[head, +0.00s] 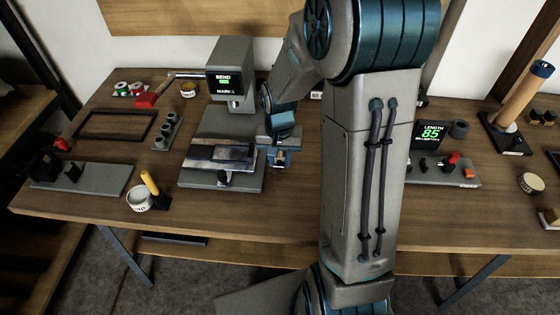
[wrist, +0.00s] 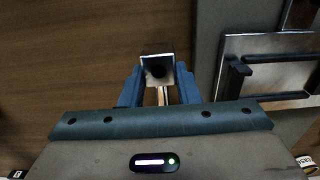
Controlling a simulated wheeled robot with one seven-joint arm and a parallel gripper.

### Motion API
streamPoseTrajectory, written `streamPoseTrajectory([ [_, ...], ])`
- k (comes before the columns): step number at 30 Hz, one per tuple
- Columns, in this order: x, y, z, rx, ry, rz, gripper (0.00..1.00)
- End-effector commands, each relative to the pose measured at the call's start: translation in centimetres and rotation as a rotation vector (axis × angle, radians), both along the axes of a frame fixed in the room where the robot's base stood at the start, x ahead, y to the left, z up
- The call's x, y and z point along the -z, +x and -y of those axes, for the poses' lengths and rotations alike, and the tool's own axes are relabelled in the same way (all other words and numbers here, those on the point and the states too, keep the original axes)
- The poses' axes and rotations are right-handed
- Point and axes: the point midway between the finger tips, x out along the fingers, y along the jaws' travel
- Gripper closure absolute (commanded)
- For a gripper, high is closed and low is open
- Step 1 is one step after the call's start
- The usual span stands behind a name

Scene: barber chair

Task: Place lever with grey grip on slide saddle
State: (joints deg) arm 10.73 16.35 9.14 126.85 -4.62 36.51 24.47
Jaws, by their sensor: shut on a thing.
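My gripper (head: 279,157) is just right of the grey press-like machine (head: 233,115) in the head view, partly hidden by my arm. In the wrist view my gripper (wrist: 158,90) is shut on a small piece with a bright square end and a dark round spot (wrist: 157,70). It may be the lever; I cannot make out a grey grip. What looks like the slide saddle, a shiny metal plate (head: 215,155), lies on the machine's grey base, left of my gripper. It also shows to the right in the wrist view (wrist: 265,45), with dark bars on it. The held piece is apart from it.
A black frame (head: 115,139), a red-headed hammer (head: 148,99) and a grey fixture board (head: 98,181) lie to the left. A white tub (head: 139,203) stands near the front edge. A display (head: 430,133) reading 85 stands right of my arm.

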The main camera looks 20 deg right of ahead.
Motion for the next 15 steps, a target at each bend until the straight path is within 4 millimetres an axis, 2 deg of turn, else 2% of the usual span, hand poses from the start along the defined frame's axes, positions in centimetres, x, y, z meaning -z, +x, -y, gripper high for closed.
streamPoseTrajectory([
  [4, 1.6, 0.0, 0.0, 0.0, -0.001, 0.0, 1.0],
  [15, 2.1, 0.0, 0.0, 0.0, -0.001, 0.002, 1.0],
])
